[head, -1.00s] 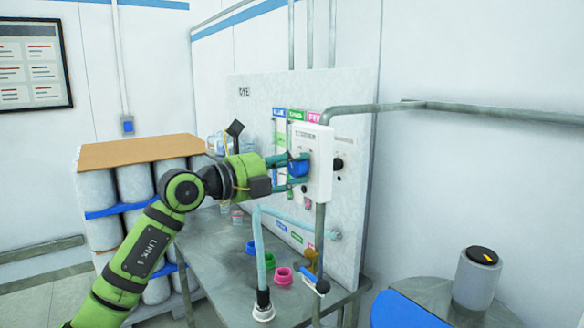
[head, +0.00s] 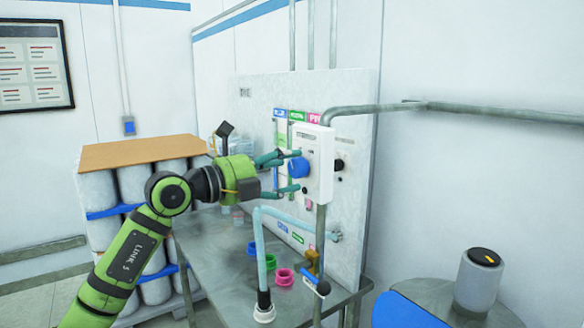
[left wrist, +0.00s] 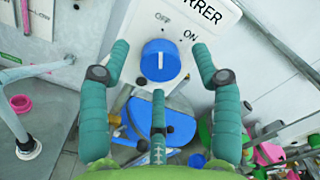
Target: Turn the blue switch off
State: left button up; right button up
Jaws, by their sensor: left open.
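The blue switch is a round knob (head: 299,168) on a white control box (head: 321,150). In the left wrist view the knob (left wrist: 161,61) sits below the printed words OFF and ON. Its white mark stands nearly upright in that picture, toward OFF rather than ON. My left gripper (head: 289,171) is open just in front of the knob, at its left in the head view. In the left wrist view its teal fingers (left wrist: 162,90) spread around the knob with clear gaps and hold nothing. My right gripper is not in view.
The box is fixed to a grey panel (head: 352,215) behind a metal table (head: 215,245). Pink cup (head: 284,277), green and blue cups and a bent teal pipe (head: 258,240) stand below my gripper. A grey pipe (head: 470,110) runs right from the box. A grey cylinder (head: 478,278) stands at the right.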

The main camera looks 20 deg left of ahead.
pick_arm(q)
jog(key=v, duration=1)
jog(key=shift+a, duration=0.1)
